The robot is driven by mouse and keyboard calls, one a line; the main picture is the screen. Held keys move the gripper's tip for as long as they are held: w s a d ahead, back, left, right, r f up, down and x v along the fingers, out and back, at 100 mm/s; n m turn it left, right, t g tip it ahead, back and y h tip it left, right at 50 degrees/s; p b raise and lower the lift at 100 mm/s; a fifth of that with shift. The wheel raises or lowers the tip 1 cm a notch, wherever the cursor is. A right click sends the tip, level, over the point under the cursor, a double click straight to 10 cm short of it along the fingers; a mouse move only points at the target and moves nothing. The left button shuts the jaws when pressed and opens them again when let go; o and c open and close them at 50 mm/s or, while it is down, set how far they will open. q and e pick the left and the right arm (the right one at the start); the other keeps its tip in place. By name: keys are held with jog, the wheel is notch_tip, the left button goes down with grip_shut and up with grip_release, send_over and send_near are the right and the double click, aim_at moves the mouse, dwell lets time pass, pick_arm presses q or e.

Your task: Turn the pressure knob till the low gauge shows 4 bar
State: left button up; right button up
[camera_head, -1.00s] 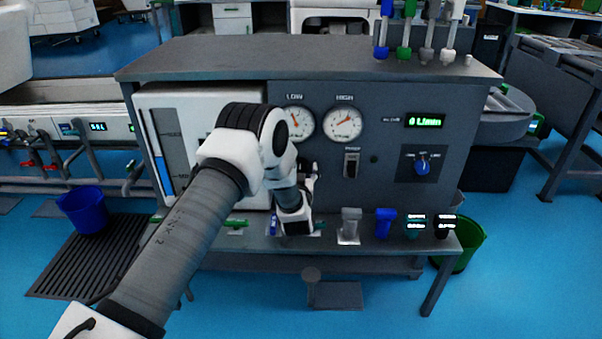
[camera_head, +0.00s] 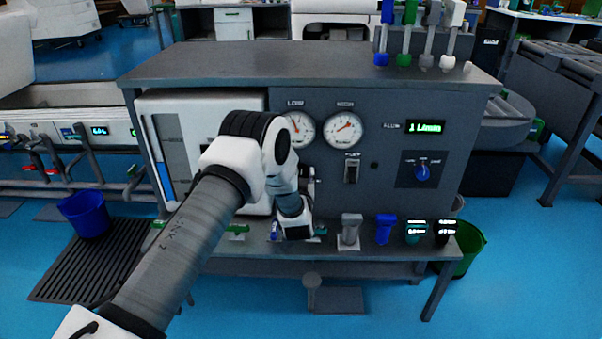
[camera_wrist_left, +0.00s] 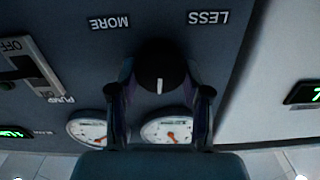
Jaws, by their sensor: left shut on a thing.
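The black pressure knob (camera_wrist_left: 160,68) with a white mark shows in the left wrist view, between the panel words MORE and LESS. My left gripper (camera_wrist_left: 160,92) has one finger on each side of the knob and is shut on it. In the head view my left gripper (camera_head: 308,182) is at the panel below the gauges, and my arm hides the knob. The low gauge (camera_head: 298,129) has a white dial with a red needle, partly covered by my wrist. It also shows in the left wrist view (camera_wrist_left: 168,131); its reading is too small to tell. My right gripper is not in view.
The high gauge (camera_head: 343,130) is to the right of the low gauge. Below it is the pump switch (camera_head: 352,170); farther right are a blue selector knob (camera_head: 422,173) and a green display (camera_head: 425,127). Several fittings stand on the bench shelf (camera_head: 268,247).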

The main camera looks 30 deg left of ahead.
pick_arm(q)
jog(key=m+p, duration=0.3)
jog(key=m, duration=0.1)
jog(key=shift+d+r+m, duration=0.1)
jog(key=shift+m, duration=0.3)
jog(key=m+p, duration=0.2)
jog(key=m, duration=0.1)
jog(key=shift+w, duration=0.1)
jog(key=shift+d+f+m+p, duration=0.15)
jog(key=shift+m+p, duration=0.1)
jog(key=shift+m, duration=0.45)
jog(key=shift+a+f+m+p, duration=0.1)
jog(key=shift+m+p, duration=0.15)
jog(key=shift+m, duration=0.45)
jog(key=o, duration=1.2)
jog(key=shift+c, duration=0.2)
